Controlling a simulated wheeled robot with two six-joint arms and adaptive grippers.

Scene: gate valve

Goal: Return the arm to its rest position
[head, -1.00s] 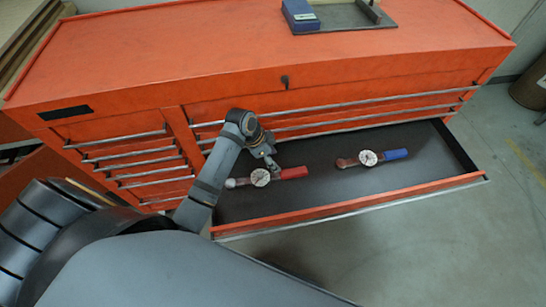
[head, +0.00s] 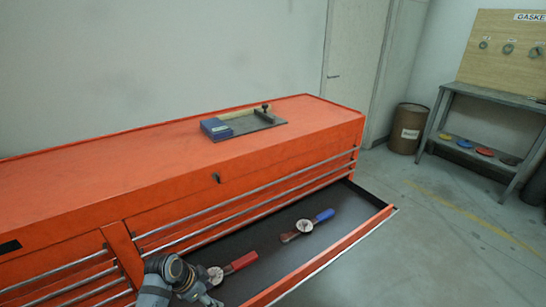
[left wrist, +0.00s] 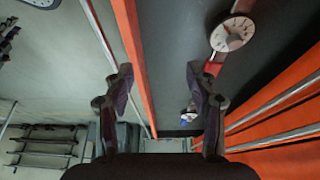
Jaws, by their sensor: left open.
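My left gripper (left wrist: 160,78) is open, with nothing between its fingers in the left wrist view. In the head view my left gripper (head: 207,295) is partly cut off at the bottom edge, close to the red-handled dial wrench (head: 242,261). That wrench lies in the open drawer (head: 282,228), and its dial (left wrist: 232,34) shows beyond the right finger in the left wrist view. I cannot tell whether the finger touches it. The blue-handled dial wrench (head: 323,215) lies farther along the drawer. My right gripper is not in view.
The drawer's front wall (head: 345,243) borders the gripper's space. A barrel (head: 408,128) and grey bench (head: 490,135) stand beyond clear floor.

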